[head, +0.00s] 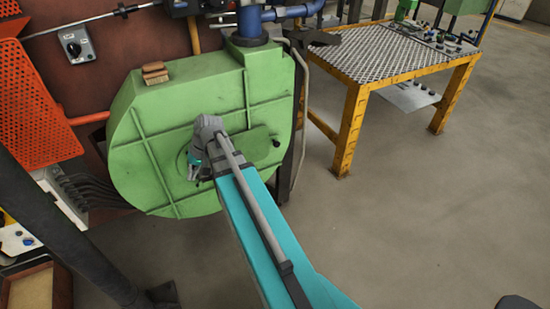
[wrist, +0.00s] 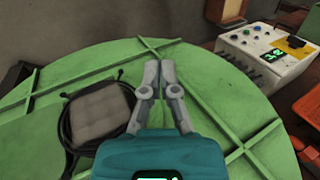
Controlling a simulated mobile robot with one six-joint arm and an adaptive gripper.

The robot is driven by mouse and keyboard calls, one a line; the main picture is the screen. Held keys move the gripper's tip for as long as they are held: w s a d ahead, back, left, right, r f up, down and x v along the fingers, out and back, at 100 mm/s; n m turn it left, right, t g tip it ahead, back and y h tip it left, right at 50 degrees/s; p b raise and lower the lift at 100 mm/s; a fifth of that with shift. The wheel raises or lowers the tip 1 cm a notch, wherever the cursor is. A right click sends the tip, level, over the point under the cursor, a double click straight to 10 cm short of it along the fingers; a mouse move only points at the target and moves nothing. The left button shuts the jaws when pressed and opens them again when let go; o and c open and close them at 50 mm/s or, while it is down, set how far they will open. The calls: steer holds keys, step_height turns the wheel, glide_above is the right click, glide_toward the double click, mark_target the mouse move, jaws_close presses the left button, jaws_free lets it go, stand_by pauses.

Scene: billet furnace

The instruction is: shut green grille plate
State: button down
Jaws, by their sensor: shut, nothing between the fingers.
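A large rounded green housing (head: 150,125) with raised ribs stands against the wall in the head view. A darker green oval plate (head: 256,146) with a black knob lies on its front face, partly behind my arm. I take it for the grille plate, and its left end is hidden. My gripper (head: 196,174) is in front of the housing, left of the plate. In the wrist view my gripper (wrist: 157,68) is shut and empty, its fingertips over the ribbed green face (wrist: 205,75). A grey mesh-like square (wrist: 100,110) inside a black ring shows left of the fingers.
A yellow-legged table (head: 400,52) with a metal mesh top stands at the right. An orange perforated panel (head: 40,110) is at the left. A white control box (wrist: 265,55) shows in the wrist view. The floor (head: 430,210) at the right is clear.

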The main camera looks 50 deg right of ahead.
steer(key=w+d+f+m+t+y+b, duration=0.3)
steer(key=d+f+t+b, duration=0.1)
steer(key=d+f+b, duration=0.9)
steer(key=s+d+f+m+t+b, duration=0.2)
steer(key=d+f+t+b, duration=0.1)
steer(key=d+b, duration=0.7)
steer(key=s+d+f+m+t+b, duration=0.3)
steer(key=d+b, duration=0.4)
steer(key=d, duration=0.6)
steer(key=s+d+r+t, duration=0.3)
steer(key=s+d, duration=0.4)
steer(key=d, duration=0.5)
steer(key=shift+r+m+t+b, duration=0.2)
steer(key=shift+m+t+b, duration=0.15)
steer(key=shift+t, duration=0.25)
steer(key=shift+w, duration=0.1)
steer(key=x, duration=0.9)
steer(key=shift+w+a, duration=0.2)
steer(key=shift+w, duration=0.1)
steer(key=shift+w+a, duration=0.25)
steer(key=shift+a, duration=0.4)
steer(key=shift+w+a, duration=0.2)
steer(key=shift+a, duration=0.45)
steer(key=shift+w+a, duration=0.25)
steer(key=shift+a, duration=0.4)
